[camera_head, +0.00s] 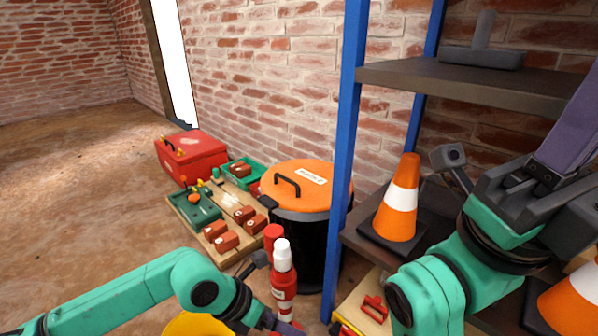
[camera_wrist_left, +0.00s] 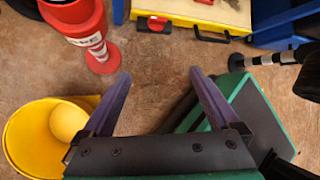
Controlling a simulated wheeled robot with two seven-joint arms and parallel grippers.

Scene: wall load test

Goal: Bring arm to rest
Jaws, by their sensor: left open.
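My left arm (camera_head: 140,295) reaches in from the lower left of the head view, low over the floor. Its gripper is mostly cut off by the bottom edge there. In the left wrist view my left gripper (camera_wrist_left: 158,74) shows two purple fingers spread apart with only bare floor between them. My right arm (camera_head: 450,280) is bent in front of the shelf at the right. Purple finger parts of my right gripper (camera_head: 572,125) reach up to the right edge; the tips are cut off, so its opening cannot be told.
A blue-posted shelf (camera_head: 440,75) holds an orange cone (camera_head: 402,200) close to my right arm. A red and white bottle (camera_head: 283,275), a black bin with orange lid (camera_head: 305,195) and a yellow bucket (camera_wrist_left: 28,125) stand near my left gripper. Floor at left is clear.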

